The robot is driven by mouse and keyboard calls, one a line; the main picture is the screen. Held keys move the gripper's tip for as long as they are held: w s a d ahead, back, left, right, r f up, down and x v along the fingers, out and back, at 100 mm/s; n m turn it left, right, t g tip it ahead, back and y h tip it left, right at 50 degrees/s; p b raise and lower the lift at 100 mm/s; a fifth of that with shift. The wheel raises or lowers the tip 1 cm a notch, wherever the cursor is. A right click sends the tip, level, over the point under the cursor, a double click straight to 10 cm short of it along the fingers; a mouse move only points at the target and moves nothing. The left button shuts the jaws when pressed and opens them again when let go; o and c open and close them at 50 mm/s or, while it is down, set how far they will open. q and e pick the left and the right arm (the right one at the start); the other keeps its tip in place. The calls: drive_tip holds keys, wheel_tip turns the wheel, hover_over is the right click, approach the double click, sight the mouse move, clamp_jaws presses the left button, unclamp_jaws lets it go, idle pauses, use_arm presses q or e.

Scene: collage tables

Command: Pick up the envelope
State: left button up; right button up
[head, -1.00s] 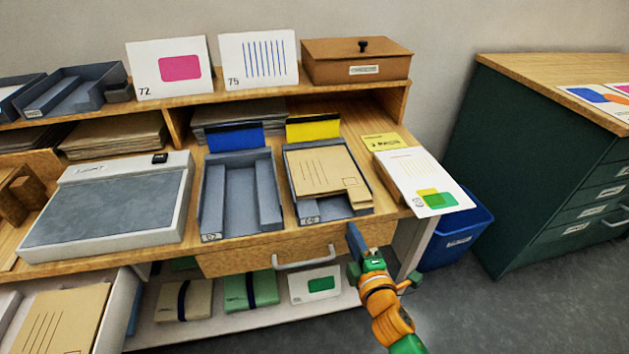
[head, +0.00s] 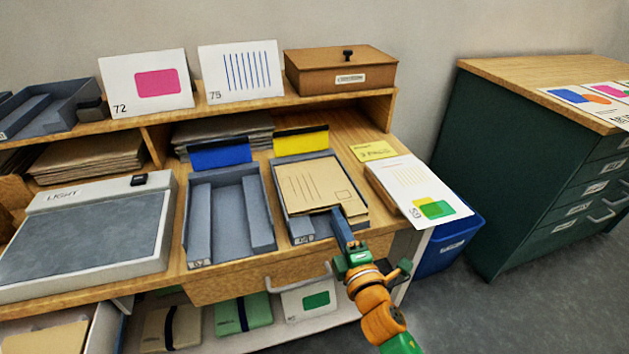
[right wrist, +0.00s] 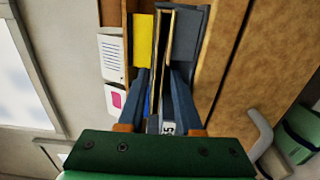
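I cannot tell whether the fingers touch the envelope. My left gripper is out of view.
An empty grey tray (head: 229,248) stands to the left, then a light box (head: 150,262). A stack of cards (head: 417,188) lies on the right. A blue bin (head: 432,258) stands on the floor.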

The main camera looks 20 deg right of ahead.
sight(328, 200)
drive_tip(key=w, duration=0.7)
drive_tip(key=shift+w+b, duration=0.1)
drive_tip(key=shift+b, duration=0.25)
clamp_jaws()
